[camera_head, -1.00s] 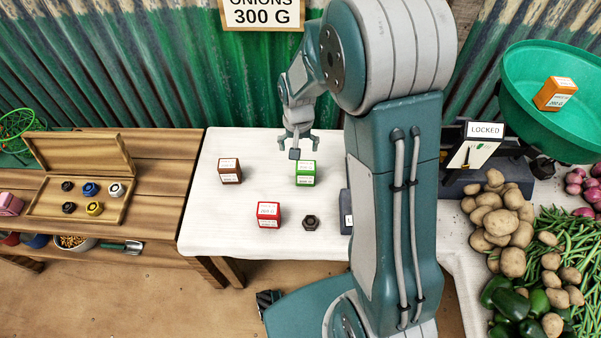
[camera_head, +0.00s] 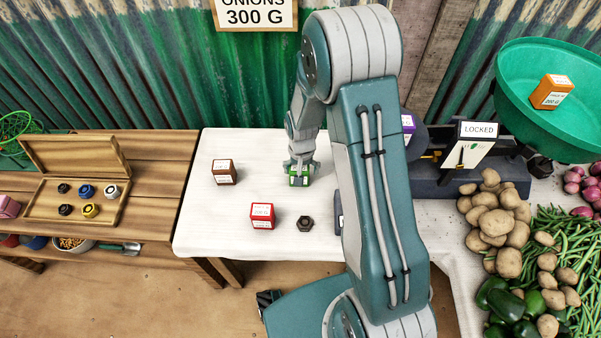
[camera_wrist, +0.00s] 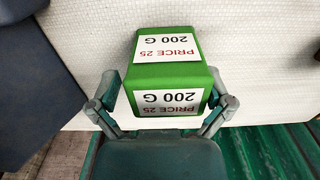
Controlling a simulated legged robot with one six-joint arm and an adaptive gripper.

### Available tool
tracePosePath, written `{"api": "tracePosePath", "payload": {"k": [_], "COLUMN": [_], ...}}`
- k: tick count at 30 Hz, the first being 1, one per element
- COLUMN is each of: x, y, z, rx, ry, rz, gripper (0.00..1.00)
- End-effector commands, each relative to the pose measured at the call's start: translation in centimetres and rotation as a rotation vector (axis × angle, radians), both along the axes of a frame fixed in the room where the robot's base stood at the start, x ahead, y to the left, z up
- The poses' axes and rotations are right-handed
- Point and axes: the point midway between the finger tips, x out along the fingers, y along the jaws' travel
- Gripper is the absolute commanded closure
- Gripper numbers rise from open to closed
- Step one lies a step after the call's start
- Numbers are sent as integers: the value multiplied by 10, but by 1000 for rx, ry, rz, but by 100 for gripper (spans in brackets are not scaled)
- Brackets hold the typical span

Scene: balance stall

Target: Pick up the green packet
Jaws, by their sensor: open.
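The green packet (camera_head: 299,180) stands on the white cloth, with my gripper (camera_head: 300,167) lowered over it from above. In the wrist view the green packet (camera_wrist: 172,72) carries white labels reading "PRICE 25" and "200 G". The fingers of my gripper (camera_wrist: 165,108) are open, one on each side of the packet. Whether the fingers touch its sides I cannot tell. The packet's top is mostly hidden by my gripper in the head view.
A brown packet (camera_head: 223,172) stands to the left, a red packet (camera_head: 262,216) and a dark hex weight (camera_head: 305,223) in front. The balance (camera_head: 470,150) with its green pan (camera_head: 530,115) and an orange packet (camera_head: 551,92) is at right. Potatoes (camera_head: 497,215) lie right.

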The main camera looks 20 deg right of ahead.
Motion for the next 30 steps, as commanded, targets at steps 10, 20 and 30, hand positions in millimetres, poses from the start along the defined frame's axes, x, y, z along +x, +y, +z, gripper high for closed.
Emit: {"api": "tracePosePath", "payload": {"k": [10,20,30], "x": [0,0,-16], "y": [3,2,12], "z": [0,4,55], "rx": [-3,-2,-3], "ry": [1,1,-4], "rz": [1,1,5], "gripper": [79,79,79]}}
